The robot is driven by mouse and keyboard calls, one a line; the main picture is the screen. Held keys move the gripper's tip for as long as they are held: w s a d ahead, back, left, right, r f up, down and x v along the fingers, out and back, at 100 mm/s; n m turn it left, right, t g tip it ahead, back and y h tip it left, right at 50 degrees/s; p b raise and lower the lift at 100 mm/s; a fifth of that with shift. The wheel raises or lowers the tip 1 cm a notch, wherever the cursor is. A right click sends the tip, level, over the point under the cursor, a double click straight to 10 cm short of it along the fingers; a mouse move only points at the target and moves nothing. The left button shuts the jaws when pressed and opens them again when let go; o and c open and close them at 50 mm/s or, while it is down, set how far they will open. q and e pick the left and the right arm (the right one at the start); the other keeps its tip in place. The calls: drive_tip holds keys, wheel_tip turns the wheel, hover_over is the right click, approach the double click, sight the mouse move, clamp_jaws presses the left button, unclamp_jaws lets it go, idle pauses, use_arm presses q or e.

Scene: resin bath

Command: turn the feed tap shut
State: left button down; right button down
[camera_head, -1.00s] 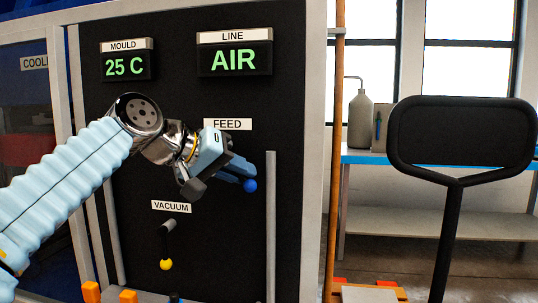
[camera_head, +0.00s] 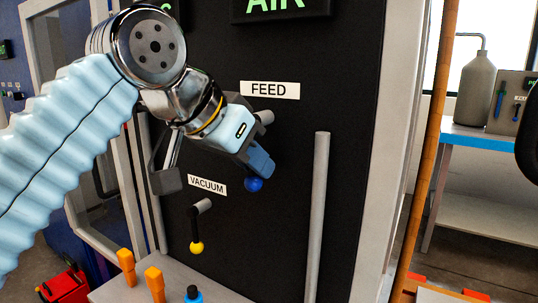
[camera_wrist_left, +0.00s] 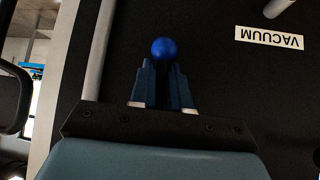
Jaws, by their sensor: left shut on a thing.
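The feed tap (camera_head: 265,117) sits on the black panel under the FEED label (camera_head: 270,90). Its grey pivot shows above my gripper, and its blue end ball (camera_head: 254,184) shows below and slightly left of the pivot. My left gripper (camera_head: 261,163) is shut on the tap's lever, hiding most of it. In the left wrist view the blue ball (camera_wrist_left: 163,49) sticks out just past the closed blue fingertips (camera_wrist_left: 162,85). The lever appears to point nearly straight down. My right gripper is not in view.
A vacuum tap (camera_head: 195,225) with a yellow ball hangs down at the lower left, under the VACUUM label (camera_head: 207,185). A grey vertical rail (camera_head: 318,220) stands right of the feed tap. Orange pegs (camera_head: 155,280) stand on the ledge below.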

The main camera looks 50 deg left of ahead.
use_arm(q)
drive_tip(key=shift+f, duration=0.2)
idle(0.3)
drive_tip(key=c, duration=1.2)
unclamp_jaws()
drive_tip(key=shift+r, duration=0.1)
drive_tip(key=shift+s+r, duration=0.25)
drive_tip(key=shift+r, duration=0.05)
drive_tip(key=p+v, duration=0.1)
drive_tip(key=v, duration=1.2)
drive_tip(key=shift+p, duration=0.4)
